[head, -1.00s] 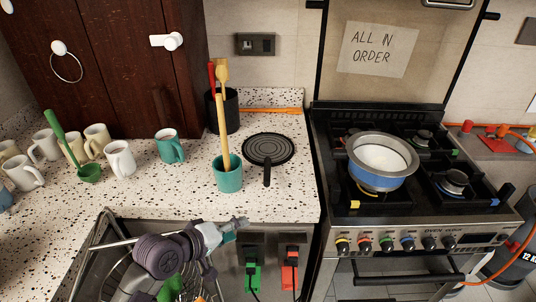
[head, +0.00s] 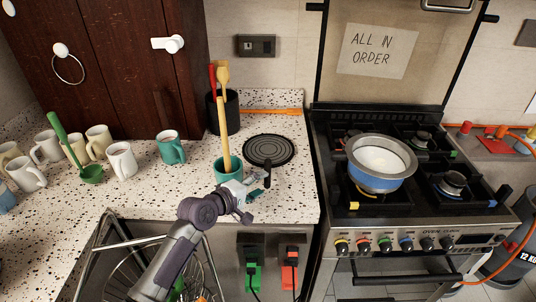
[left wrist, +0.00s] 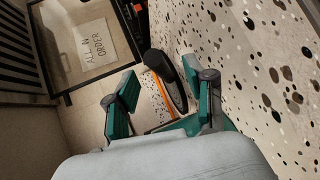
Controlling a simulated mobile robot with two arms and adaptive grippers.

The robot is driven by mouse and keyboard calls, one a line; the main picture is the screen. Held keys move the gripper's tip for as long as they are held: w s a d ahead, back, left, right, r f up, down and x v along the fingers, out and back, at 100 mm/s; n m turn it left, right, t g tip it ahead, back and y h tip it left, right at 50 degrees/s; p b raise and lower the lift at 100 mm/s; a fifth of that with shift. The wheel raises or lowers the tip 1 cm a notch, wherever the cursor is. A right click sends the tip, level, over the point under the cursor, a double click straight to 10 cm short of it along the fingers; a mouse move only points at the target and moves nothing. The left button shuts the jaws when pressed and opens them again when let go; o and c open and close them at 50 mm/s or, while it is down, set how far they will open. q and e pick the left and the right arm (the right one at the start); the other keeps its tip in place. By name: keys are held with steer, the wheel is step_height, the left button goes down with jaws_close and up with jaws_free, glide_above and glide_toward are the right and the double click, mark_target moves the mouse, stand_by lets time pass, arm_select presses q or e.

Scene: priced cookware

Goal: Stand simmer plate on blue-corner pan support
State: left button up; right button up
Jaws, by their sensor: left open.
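The simmer plate (head: 268,150) is a flat black ringed disc. It lies on the speckled counter with its short dark handle (head: 267,171) toward the front edge. My left gripper (head: 258,183) is open at the handle's front end. In the left wrist view, a dark handle-like part (left wrist: 165,78) shows between the open fingers (left wrist: 163,98); I cannot tell whether they touch it. The blue-corner pan support (head: 470,187) is at the stove's front right, with a blue tip (head: 494,203) and nothing on it. My right gripper is not in view.
A teal pot (head: 228,170) with a wooden utensil stands close beside my left gripper. Several mugs (head: 121,160) and a green ladle (head: 89,173) are at the left.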

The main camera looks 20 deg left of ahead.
mark_target(265, 179)
arm_select(q)
steer(key=x, duration=0.3)
steer(key=shift+w, duration=0.15)
steer(key=shift+c, duration=0.5)
steer(key=shift+r, duration=0.1)
jaws_close()
